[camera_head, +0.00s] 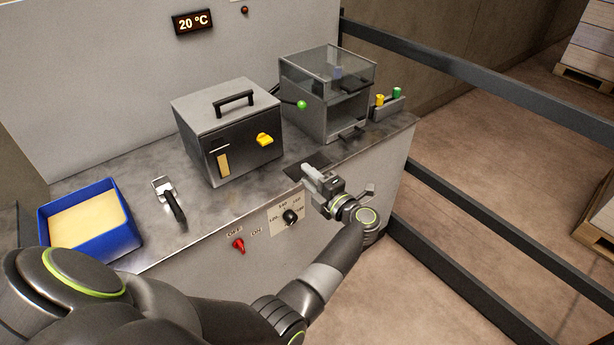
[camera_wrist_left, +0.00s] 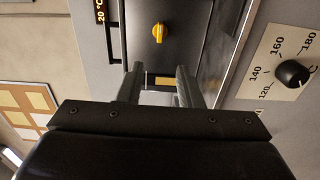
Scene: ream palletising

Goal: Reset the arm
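My left gripper (camera_head: 312,177) is stretched out over the front edge of the metal bench (camera_head: 150,240), to the right of the grey oven-like box (camera_head: 220,138). In the left wrist view its two fingers (camera_wrist_left: 159,80) stand apart with a clear gap, and nothing is held. The box's dark front and yellow knob (camera_wrist_left: 159,33) show beyond the fingertips. My right gripper is not in either view.
A blue bin (camera_head: 128,236) of pale material and a black-handled scraper (camera_head: 172,205) lie left. A clear-walled chamber (camera_head: 335,85) stands behind the gripper. A dial (camera_head: 290,217) and red switch (camera_head: 238,245) are on the bench front. Dark rails (camera_head: 480,215) run right.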

